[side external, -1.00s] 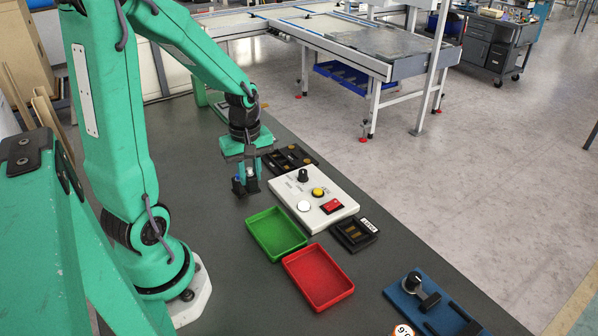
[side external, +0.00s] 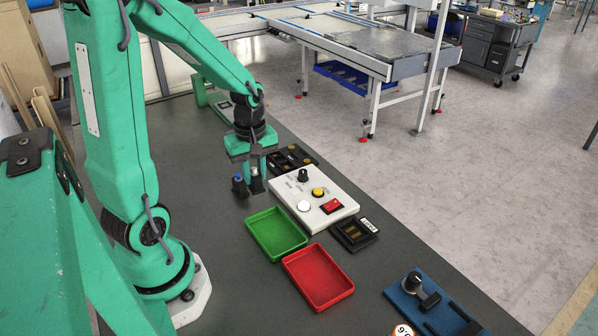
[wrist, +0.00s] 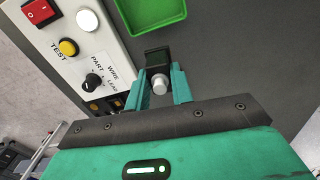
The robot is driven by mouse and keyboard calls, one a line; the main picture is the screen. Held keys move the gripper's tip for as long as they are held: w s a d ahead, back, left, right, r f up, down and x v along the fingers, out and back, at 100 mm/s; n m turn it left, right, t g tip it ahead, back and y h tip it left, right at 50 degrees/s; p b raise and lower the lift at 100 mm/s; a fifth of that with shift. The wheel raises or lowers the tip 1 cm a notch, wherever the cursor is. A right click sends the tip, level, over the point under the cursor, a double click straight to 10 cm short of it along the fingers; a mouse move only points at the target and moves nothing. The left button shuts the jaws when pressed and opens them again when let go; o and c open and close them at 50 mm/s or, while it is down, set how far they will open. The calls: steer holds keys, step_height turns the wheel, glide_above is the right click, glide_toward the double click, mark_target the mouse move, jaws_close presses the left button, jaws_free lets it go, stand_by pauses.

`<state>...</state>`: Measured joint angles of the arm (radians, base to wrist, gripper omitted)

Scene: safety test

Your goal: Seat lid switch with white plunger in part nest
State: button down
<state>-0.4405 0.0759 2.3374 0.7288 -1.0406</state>
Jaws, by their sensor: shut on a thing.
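My gripper (side external: 256,170) points down over the grey table, left of the white test box. It is shut on the lid switch with white plunger; in the wrist view its pale plunger (wrist: 159,83) and black body (wrist: 156,56) show between the two green fingers (wrist: 162,88). In the side view the switch (side external: 257,186) is a small dark shape under the fingers; its height above the table is hard to judge. A dark part with a blue top (side external: 239,187) stands just left of it. A black holder with a white label (side external: 375,226) lies right of the test box; I cannot tell if it is the part nest.
The white test box (side external: 285,190) carries a black knob, a yellow button, a white round button and a red switch. A black tray (side external: 309,157) lies behind it. Green (side external: 275,234) and red (side external: 318,277) trays lie in front. A blue fixture (side external: 427,305) is at the right.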

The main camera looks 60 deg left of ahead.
steer(key=w+d+r, duration=0.1)
steer(key=w+d, duration=0.6)
steer(key=d, duration=0.3)
steer(key=w+d+r+n, duration=0.1)
steer(key=w+d, duration=0.6)
steer(key=d, duration=0.3)
steer(key=shift+w+d, duration=0.25)
steer(key=shift+w, duration=0.05)
steer(key=shift+f, duration=0.25)
glide_above(353, 232)
steer(key=shift+f, duration=2.55)
steer(key=shift+f, duration=0.95)
steer(key=c, duration=0.7)
jaws_free()
steer(key=shift+c, duration=0.2)
steer(key=shift+r, duration=0.1)
